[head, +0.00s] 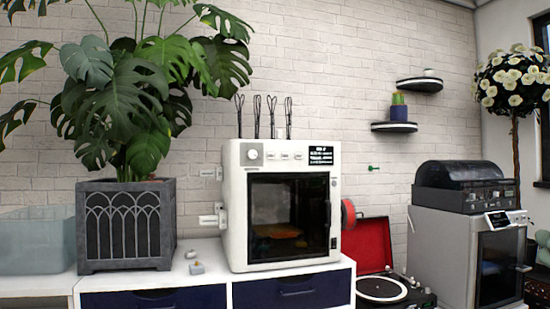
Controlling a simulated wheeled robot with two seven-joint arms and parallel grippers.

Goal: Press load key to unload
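A white boxy machine, seemingly a 3D printer (236,200), stands on the white cabinet near the middle of the head view. Its top front panel has a round knob (253,154) at left, a row of small light keys (285,156) and a dark display (321,155) with white text. The key labels are too small to read, so I cannot tell which is the load key. The dark glass door (288,205) is shut, with an orange glow low inside. Neither of my grippers is in view.
A large plant in a grey planter (126,225) stands left of the machine, beside a translucent bin (35,241). Small pieces (196,268) lie on the white cabinet top (215,262). An open red record player (374,243) and a second grey machine (445,255) are at right.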

